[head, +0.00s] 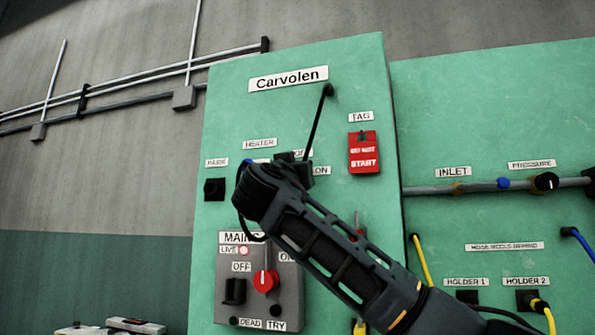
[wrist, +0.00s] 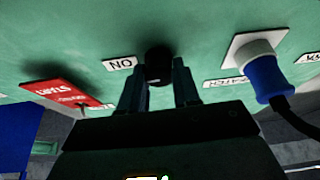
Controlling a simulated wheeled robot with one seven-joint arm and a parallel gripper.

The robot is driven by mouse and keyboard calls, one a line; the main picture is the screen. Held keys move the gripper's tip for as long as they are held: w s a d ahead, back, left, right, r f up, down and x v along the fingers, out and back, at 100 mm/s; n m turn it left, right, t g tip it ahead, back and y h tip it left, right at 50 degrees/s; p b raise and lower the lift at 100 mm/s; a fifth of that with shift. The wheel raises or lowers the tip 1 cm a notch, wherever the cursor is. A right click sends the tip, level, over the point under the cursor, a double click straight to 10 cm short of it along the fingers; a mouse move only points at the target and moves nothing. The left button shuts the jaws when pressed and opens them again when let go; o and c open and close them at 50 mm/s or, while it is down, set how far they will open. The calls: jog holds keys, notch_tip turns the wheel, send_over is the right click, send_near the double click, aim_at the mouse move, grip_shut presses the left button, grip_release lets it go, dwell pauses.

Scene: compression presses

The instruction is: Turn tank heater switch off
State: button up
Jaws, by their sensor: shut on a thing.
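The heater switch is a round black knob (wrist: 158,64) on the green panel, seen in the wrist view, which is turned upside down. My gripper (wrist: 158,88) has a finger on each side of the knob and is shut on it. An ON label (wrist: 120,64) lies beside the knob. In the head view my gripper (head: 297,163) is against the panel below the HEATER label (head: 260,144) and hides the knob. An ON label (head: 320,170) shows to its right; another label above it is partly covered. The knob's pointing direction cannot be made out.
A red START tag (head: 363,152) hangs to the right of my gripper. A blue plug (wrist: 265,80) sits in a white socket close beside the knob. The grey mains box (head: 259,282) with a red rotary switch (head: 266,281) is below. A pipe with valves (head: 480,187) is at right.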

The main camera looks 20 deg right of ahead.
jog(key=shift+f+n, duration=0.1)
jog(key=shift+n, duration=0.2)
jog(key=n+y+p, duration=0.3)
jog(key=n+p, duration=0.2)
jog(key=n, duration=0.2)
jog(key=n+y+p, duration=0.3)
jog(key=n+p, duration=0.2)
jog(key=n, duration=0.2)
jog(key=n+y+p, duration=0.2)
jog(key=n+p, duration=0.3)
jog(key=n, duration=0.2)
jog(key=shift+s+r+g+y, duration=0.1)
jog(key=shift+r+g+y, duration=0.2)
jog(key=shift+g+y, duration=0.1)
jog(key=shift+f+n, duration=0.1)
jog(key=shift+n, duration=0.3)
jog(key=o, duration=1.1)
jog(key=shift+c, duration=0.2)
jog(key=b+v, duration=0.2)
jog(key=v, duration=0.5)
jog(key=shift+s, duration=0.4)
